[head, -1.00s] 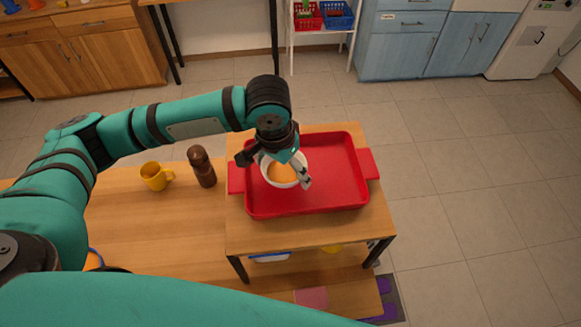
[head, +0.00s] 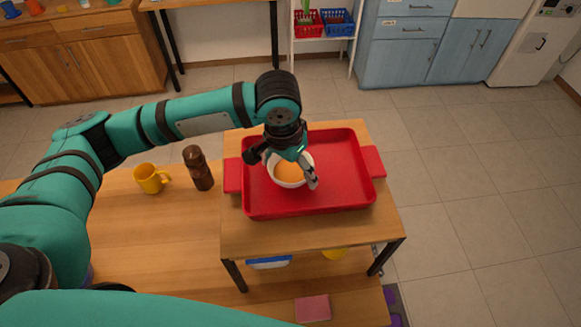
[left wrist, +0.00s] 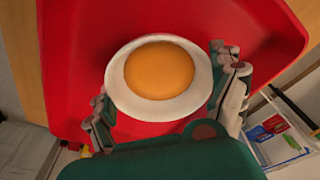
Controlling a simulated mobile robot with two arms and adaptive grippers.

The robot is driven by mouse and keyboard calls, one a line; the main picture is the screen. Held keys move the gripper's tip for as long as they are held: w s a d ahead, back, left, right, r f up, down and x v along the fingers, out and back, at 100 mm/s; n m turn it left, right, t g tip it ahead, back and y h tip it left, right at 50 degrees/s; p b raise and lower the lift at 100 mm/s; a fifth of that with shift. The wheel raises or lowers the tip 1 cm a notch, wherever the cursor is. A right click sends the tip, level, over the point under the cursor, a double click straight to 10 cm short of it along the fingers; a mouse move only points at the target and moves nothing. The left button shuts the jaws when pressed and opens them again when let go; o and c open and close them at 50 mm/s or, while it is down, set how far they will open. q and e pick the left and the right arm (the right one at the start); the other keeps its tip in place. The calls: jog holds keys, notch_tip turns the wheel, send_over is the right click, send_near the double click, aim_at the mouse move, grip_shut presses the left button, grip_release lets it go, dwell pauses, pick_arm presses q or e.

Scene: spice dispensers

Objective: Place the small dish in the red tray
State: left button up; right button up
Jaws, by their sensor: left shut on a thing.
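The small dish (head: 287,182) is a white bowl with an orange, yolk-like content. It is over the left part of the red tray (head: 340,195), inside its rim as seen from above. My left gripper (head: 287,172) is shut on the dish, with fingers on opposite sides of it. In the left wrist view the dish (left wrist: 117,88) sits between the two fingers, with the red tray (left wrist: 75,50) behind it. I cannot tell whether the dish touches the tray floor. My right gripper is not in view.
A yellow mug (head: 150,180) and a brown shaker bottle (head: 198,168) stand on the wooden table left of the tray. The right part of the tray is empty. Floor tiles (head: 460,200) are clear to the right.

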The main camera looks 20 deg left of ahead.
aim_at(286, 179)
pick_arm(q)
jog(key=shift+f, duration=0.1)
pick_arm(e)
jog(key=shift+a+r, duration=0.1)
pick_arm(q)
jog(key=o, duration=0.9)
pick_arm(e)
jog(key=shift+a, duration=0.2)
pick_arm(q)
jog(key=shift+r, duration=0.45)
jog(key=r+b, duration=0.1)
jog(key=r, duration=0.2)
jog(key=s+r+b, duration=0.1)
jog(key=r, duration=0.7)
jog(key=shift+s+a+r+b, duration=0.15)
jog(key=shift+s+a+b, duration=0.15)
jog(key=shift+b, duration=0.1)
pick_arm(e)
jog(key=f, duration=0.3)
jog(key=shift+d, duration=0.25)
